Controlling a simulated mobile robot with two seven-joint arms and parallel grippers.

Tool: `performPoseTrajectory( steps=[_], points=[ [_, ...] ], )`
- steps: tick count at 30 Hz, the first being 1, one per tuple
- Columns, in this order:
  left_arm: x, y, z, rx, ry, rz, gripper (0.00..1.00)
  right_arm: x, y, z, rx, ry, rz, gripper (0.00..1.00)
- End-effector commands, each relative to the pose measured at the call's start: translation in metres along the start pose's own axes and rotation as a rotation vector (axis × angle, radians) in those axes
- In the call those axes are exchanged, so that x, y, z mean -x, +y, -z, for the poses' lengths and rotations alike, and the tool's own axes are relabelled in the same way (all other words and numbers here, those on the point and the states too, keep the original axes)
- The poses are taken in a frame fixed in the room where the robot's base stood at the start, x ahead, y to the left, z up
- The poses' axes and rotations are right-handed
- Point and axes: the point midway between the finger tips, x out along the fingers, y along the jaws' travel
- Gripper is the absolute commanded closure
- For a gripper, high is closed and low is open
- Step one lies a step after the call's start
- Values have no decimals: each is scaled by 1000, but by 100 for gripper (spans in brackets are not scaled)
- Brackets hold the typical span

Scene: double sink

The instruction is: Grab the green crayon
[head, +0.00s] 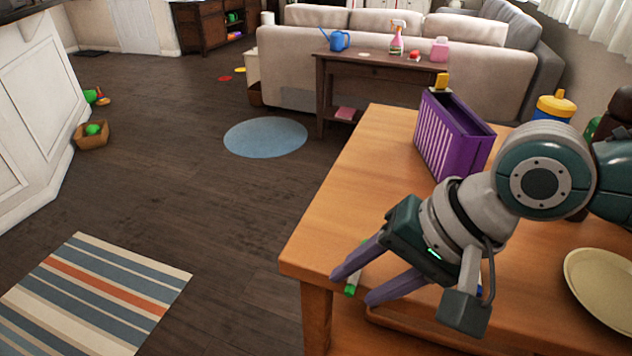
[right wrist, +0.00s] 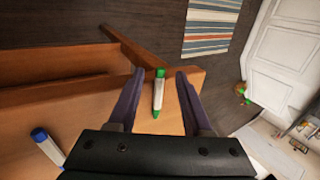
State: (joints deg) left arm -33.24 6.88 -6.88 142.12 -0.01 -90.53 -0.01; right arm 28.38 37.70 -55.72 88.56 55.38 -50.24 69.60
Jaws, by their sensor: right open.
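The green crayon, a white stick with green ends, lies between the fingers of my right gripper (head: 353,287). Its green tip (head: 350,290) shows between the two purple fingers in the head view. In the right wrist view the crayon (right wrist: 158,96) lies lengthwise between the open fingers of the right gripper (right wrist: 159,73), with a gap on both sides. It is over the wooden table (head: 378,170) near the front left corner; exact contact with the wood cannot be told. My left gripper is not in view.
A blue-capped crayon (right wrist: 47,146) lies at left in the right wrist view. A purple slatted holder (head: 447,140) stands on the table, with a cream plate (head: 600,285) at right. The left-back tabletop is clear. Floor lies past the table's left edge.

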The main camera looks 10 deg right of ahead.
Motion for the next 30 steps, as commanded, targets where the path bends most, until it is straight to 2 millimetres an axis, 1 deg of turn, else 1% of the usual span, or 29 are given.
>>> performPoseTrajectory(
  steps=[19,30],
  points=[
    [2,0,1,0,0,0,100,-4,2,0,0,0,0,50],
    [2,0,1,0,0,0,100,-4,2,0,0,0,0,92]
  ],
)
